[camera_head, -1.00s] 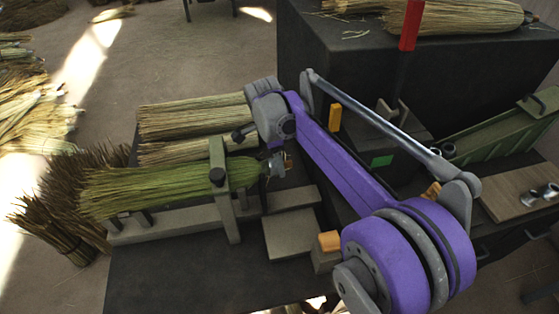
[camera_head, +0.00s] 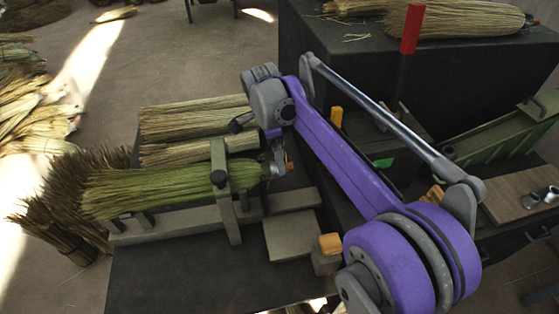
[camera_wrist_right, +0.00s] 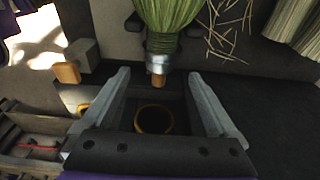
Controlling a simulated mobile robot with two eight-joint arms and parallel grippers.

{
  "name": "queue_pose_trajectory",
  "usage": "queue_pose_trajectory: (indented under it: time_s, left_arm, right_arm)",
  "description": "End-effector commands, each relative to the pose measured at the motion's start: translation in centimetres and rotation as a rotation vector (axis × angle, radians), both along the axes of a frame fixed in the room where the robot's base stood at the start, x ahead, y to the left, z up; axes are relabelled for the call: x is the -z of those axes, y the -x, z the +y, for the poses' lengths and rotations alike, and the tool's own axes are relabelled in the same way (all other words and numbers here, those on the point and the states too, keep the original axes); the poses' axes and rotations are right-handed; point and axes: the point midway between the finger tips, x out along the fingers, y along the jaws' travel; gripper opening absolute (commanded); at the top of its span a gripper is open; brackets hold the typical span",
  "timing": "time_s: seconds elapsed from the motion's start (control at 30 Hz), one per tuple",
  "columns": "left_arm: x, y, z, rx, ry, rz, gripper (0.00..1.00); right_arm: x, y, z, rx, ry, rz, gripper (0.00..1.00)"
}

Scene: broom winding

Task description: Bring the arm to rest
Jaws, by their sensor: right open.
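My right arm, purple and grey, reaches in from the lower right of the head view. Its gripper is hard to make out there, mostly hidden behind the wrist near the broom's bound end. In the right wrist view my right gripper (camera_wrist_right: 162,95) is open, with its two grey fingers spread wide and nothing between them. A green broom (camera_head: 170,187) lies in a grey clamp stand (camera_head: 232,215). In the wrist view the broom's bristles (camera_wrist_right: 168,12), metal collar (camera_wrist_right: 160,60) and wooden stub (camera_wrist_right: 158,80) show just beyond the fingertips.
Straw bundles (camera_head: 190,124) lie behind the broom on the dark bench (camera_head: 170,275). A grey block (camera_head: 292,238) sits right of the stand. A red-topped post (camera_head: 411,30) and a green tray (camera_head: 500,140) stand to the right. A dark brush bundle (camera_head: 65,200) stands at the left.

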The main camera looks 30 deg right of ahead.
Motion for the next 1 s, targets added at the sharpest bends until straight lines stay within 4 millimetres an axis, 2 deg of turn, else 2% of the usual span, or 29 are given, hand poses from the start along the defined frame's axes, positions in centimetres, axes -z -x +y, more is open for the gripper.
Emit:
queue_pose_trajectory:
  time_s: [0.1,0.3,0.43,0.67,0.77,0.87,1.0]
  left_arm:
    - [-0.5,0.0,0.0,0.000,0.000,-0.002,0.34]
    - [-0.9,-0.1,0.0,0.000,0.000,-0.003,0.34]
    - [-1.0,-0.1,0.0,0.000,0.000,-0.003,0.34]
    - [-1.2,-0.1,0.0,0.000,0.000,-0.004,0.34]
    - [-1.8,-0.2,0.0,0.000,0.000,-0.006,0.34]
    - [-2.8,-0.3,0.0,0.000,0.000,-0.009,0.34]
    - [-4.5,-0.7,0.0,0.000,0.000,-0.015,0.34]
  right_arm:
    - [-2.7,-0.1,0.4,0.000,0.000,0.000,0.94]
    - [-5.8,-0.3,0.8,-0.001,0.000,0.000,0.94]
    - [-6.7,-0.3,0.9,-0.001,0.000,0.000,0.94]
    - [-6.9,0.0,1.2,-0.027,-0.003,-0.004,0.94]
    - [-7.0,1.1,1.9,-0.142,-0.012,-0.020,0.94]
    - [-6.9,3.2,3.1,-0.360,-0.019,-0.052,0.94]
    - [-5.7,7.4,5.2,-0.755,-0.001,-0.111,0.94]
